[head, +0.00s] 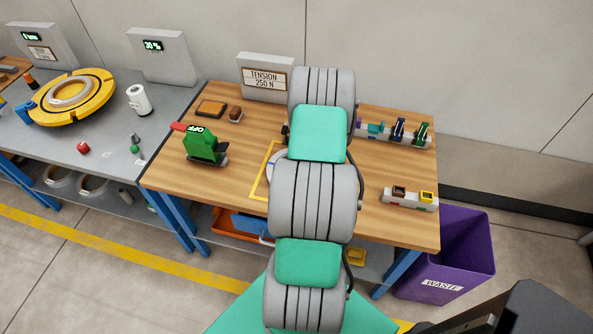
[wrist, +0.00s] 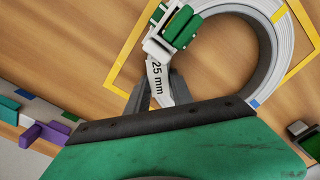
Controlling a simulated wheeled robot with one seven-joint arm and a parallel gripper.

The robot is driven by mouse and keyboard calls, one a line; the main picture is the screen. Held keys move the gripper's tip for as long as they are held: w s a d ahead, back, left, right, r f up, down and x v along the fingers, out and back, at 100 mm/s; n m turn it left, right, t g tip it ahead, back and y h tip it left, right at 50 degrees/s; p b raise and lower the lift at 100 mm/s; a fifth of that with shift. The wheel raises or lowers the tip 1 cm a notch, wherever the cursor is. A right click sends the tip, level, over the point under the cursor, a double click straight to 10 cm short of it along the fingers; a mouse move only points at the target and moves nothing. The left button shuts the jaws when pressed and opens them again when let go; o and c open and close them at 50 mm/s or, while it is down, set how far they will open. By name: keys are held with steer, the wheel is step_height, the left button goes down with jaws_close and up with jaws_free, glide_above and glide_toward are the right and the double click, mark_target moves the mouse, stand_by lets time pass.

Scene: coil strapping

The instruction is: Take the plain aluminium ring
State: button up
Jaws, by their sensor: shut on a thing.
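In the wrist view, my gripper (wrist: 160,92) is shut on a white strip marked "25 mm" (wrist: 157,75). The strip runs up to a green and white piece (wrist: 180,25) at the ring's edge. A grey-white ring (wrist: 262,88) with yellow and blue marks lies beside it, within a yellow square outline (wrist: 118,70). My arm hides most of this ring (head: 271,168) and my gripper in the head view. A plain grey ring (head: 72,92) sits on the yellow round stand (head: 103,92) at the left. I cannot tell which ring is the aluminium one.
A green tool (head: 203,147) stands on the wooden bench (head: 170,175). Racks of small parts (head: 395,137) (head: 411,200) line its right side. More rings (head: 57,178) lie on the lower left shelf. A purple waste bin (head: 460,260) stands at the right.

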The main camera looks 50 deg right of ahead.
jaws_close()
stand_by(0.8)
steer(key=shift+r, duration=0.1)
